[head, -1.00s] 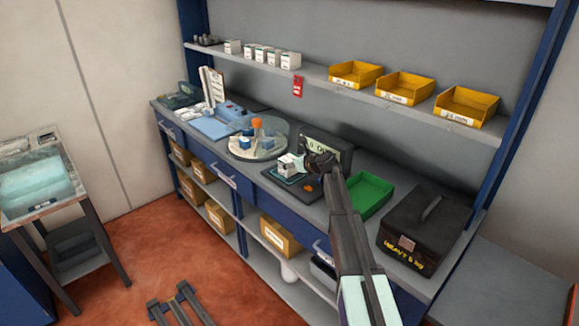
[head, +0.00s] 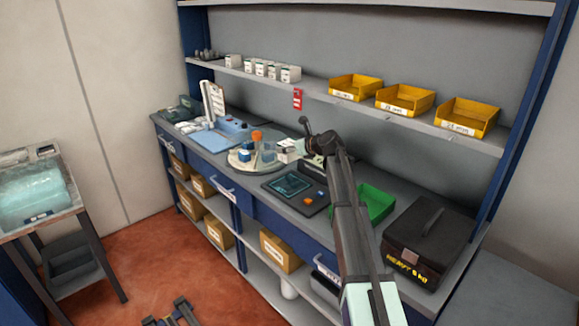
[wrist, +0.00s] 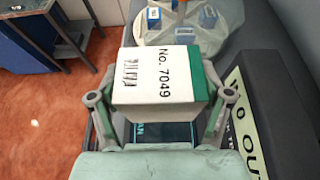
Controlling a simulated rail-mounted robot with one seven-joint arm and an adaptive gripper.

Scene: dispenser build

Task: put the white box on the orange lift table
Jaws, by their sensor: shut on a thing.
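The box is held in the air above the counter, between the round turntable and the dark pad.
The round clear turntable (head: 239,161) carries blue-and-white boxes (head: 245,154). A dark pad (head: 283,190) with a screen and an orange button lies below my arm. A green tray (head: 378,203) and a black case (head: 428,240) are to the right. A shelf with yellow bins (head: 403,98) runs above.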

